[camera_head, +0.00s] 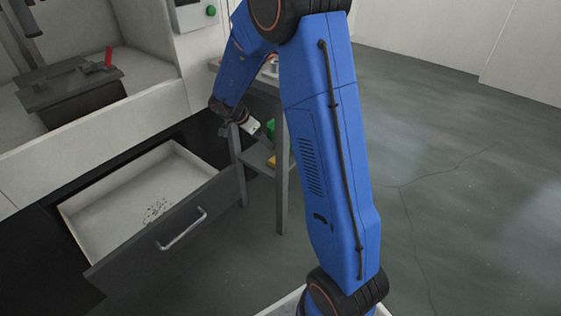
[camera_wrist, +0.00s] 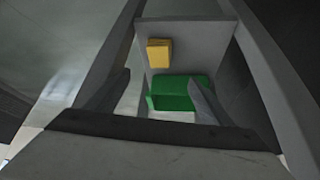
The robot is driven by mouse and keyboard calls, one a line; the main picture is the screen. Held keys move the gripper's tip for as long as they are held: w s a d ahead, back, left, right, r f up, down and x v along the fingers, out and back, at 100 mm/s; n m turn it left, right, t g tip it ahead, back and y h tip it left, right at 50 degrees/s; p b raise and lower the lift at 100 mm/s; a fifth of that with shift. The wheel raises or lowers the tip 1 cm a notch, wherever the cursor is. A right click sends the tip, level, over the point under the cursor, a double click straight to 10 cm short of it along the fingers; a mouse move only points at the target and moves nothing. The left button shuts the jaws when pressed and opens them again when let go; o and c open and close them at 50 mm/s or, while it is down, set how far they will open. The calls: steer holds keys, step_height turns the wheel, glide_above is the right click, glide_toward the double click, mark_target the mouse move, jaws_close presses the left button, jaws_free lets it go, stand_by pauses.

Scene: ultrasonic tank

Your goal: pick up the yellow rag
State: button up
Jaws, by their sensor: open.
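The yellow rag (camera_wrist: 159,52) shows in the wrist view as a small folded, block-like shape on the lower shelf of a grey stand. A sliver of the yellow rag (camera_head: 271,161) shows in the head view, partly hidden by the stand's leg and my arm. My gripper (camera_wrist: 158,88) is open, with one dark finger at each side of the wrist view. Nothing is seen between the fingers in contact with them. In the head view my gripper (camera_head: 238,118) is at the stand's left side, above the level of the rag and apart from it.
A green object (camera_wrist: 182,90) lies near the rag; the right finger overlaps it in the picture. The grey stand (camera_head: 282,185) has legs and a top around the shelf space. An open, empty-looking drawer (camera_head: 110,225) is at left. Floor (camera_head: 455,200) at right is clear.

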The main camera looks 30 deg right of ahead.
glide_above(271, 161)
step_height(271, 161, down, 8)
steer(key=shift+f, duration=0.2)
steer(key=shift+x, duration=2.9)
steer(key=shift+s+a, duration=0.1)
steer(key=c, duration=1.1)
